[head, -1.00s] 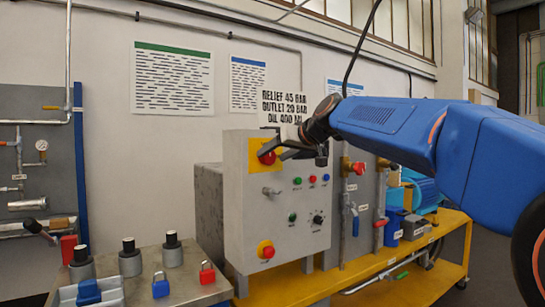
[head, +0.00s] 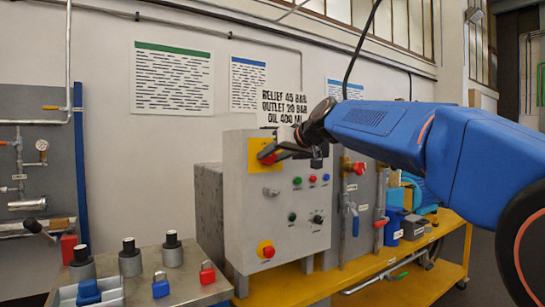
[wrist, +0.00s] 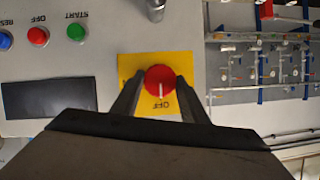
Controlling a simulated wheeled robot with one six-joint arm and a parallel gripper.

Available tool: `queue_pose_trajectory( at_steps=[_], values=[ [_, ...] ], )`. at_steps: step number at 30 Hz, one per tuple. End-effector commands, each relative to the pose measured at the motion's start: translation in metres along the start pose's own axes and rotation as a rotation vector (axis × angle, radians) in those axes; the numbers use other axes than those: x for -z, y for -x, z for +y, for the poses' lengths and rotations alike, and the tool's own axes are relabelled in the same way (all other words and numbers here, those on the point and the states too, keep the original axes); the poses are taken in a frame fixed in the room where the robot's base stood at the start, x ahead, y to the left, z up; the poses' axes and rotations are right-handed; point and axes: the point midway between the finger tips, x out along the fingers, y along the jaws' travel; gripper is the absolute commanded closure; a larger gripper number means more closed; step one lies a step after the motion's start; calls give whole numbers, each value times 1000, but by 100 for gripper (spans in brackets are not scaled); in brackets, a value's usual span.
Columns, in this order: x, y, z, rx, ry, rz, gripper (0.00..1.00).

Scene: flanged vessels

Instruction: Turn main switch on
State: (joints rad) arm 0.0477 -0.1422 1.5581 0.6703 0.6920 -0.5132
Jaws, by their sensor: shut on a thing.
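The main switch is a red rotary knob (wrist: 160,80) on a yellow plate (wrist: 128,66) in the wrist view. A white mark on the knob points toward the label OFF, which reads upside down there. In the head view the knob (head: 266,157) sits at the top left of the grey control box (head: 240,205), partly hidden by my gripper. My gripper (head: 276,153) reaches it from the right. In the wrist view the gripper (wrist: 158,84) has one finger on each side of the knob and is shut on it.
Below the switch are a metal latch (head: 271,191), small coloured buttons (head: 297,181) and a red emergency button (head: 266,249) on yellow. Valves and pipes (head: 352,190) stand to the right. A bench (head: 185,288) with padlocks (head: 161,287) is at the lower left.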

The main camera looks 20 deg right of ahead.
Motion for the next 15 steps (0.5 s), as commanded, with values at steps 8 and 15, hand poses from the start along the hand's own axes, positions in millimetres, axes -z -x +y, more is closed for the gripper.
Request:
queue_pose_trajectory(
  at_steps=[8, 15],
  values=[
    [0, 0, 2, 50, -125, -1, 82],
    [-1, -1, 5, 130, -321, 0, 82]
  ],
)
